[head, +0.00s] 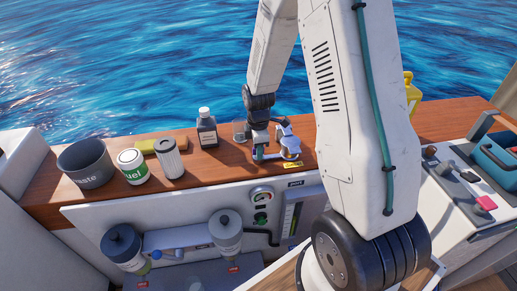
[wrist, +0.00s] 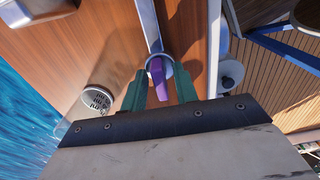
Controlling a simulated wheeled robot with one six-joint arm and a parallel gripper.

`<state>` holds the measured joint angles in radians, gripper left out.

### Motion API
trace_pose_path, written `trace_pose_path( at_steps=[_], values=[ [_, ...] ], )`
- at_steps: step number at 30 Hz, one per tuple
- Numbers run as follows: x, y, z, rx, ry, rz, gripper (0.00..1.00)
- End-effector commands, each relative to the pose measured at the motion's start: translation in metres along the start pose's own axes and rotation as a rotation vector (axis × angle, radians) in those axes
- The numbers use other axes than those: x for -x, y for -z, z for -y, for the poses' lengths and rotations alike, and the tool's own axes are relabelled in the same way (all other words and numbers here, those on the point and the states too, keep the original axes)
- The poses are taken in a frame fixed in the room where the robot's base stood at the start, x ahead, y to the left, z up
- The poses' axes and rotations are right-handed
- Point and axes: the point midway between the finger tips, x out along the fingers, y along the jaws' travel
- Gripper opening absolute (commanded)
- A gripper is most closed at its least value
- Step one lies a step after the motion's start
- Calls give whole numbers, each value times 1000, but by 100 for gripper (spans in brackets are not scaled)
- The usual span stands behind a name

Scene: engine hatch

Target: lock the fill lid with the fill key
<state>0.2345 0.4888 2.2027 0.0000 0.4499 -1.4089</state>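In the wrist view, the purple fill key (wrist: 157,77) stands at a round pale metal fitting (wrist: 152,61), which looks like the fill lid. How far the key sits in it, and whether it is turned, I cannot tell. My gripper (wrist: 160,88) has its two green fingers on either side of the key, with gaps between them and the key. In the head view, my gripper (head: 274,155) is low over the wooden counter at the yellow label (head: 292,165). The arm and gripper hide most of the lid and key there.
A clear cup (head: 239,131) and a dark bottle (head: 207,134) stand just left of my gripper. Further left are a white filter (head: 169,158), a fuel can (head: 132,166) and a waste bin (head: 86,164). The wooden counter (head: 223,157) has a narrow clear strip in front.

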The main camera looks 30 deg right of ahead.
Motion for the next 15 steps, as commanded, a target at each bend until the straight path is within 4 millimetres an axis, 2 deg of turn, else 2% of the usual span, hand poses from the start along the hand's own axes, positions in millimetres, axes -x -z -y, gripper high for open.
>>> trace_pose_path(
  at_steps=[1, 3, 15],
  values=[
    [0, 0, 0, 0, 0, 0, 14],
    [0, 0, 0, 0, 0, 0, 0],
    [0, 0, 0, -46, 0, 0, 0]
  ],
)
